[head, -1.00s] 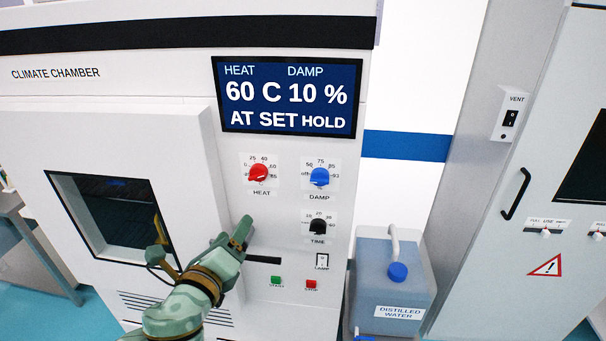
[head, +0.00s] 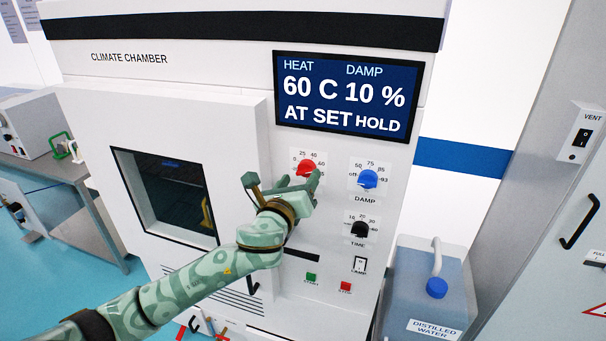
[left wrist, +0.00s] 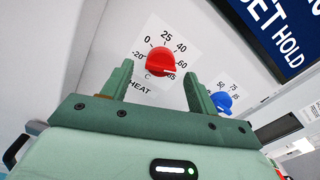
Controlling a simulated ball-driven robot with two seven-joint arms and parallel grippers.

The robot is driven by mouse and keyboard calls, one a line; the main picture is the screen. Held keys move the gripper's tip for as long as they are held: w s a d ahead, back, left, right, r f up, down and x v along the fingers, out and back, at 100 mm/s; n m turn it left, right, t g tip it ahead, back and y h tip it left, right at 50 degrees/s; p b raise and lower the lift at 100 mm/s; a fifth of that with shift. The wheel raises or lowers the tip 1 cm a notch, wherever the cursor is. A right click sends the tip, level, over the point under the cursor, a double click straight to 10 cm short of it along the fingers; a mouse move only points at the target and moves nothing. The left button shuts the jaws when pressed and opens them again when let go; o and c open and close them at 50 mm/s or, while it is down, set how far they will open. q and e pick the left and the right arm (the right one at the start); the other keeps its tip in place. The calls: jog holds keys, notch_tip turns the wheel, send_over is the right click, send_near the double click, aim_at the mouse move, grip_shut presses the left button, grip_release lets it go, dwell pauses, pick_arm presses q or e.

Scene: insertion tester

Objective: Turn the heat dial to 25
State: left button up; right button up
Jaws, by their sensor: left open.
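The red heat dial (head: 306,168) is on the climate chamber's front panel, below the display (head: 347,97). The display reads HEAT 60 C, DAMP 10 %, AT SET HOLD. My left gripper (head: 283,181) is open in front of the dial, with its fingers partly covering the dial's scale and label. In the left wrist view the dial (left wrist: 160,62) shows between the two spread fingers (left wrist: 158,78), apart from both. My right gripper is out of view.
The blue damp dial (head: 368,179) is right of the heat dial, with the black time dial (head: 360,229) below it. A lamp switch (head: 360,265), a green button (head: 311,276) and a red button (head: 346,287) sit lower. The chamber door (head: 240,130) is at left.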

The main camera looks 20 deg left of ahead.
aim_at(304, 173)
pick_arm(q)
jog(key=shift+w+d, duration=0.1)
jog(key=shift+w, duration=1.55)
jog(key=c, duration=1)
jog(key=shift+n, duration=0.3)
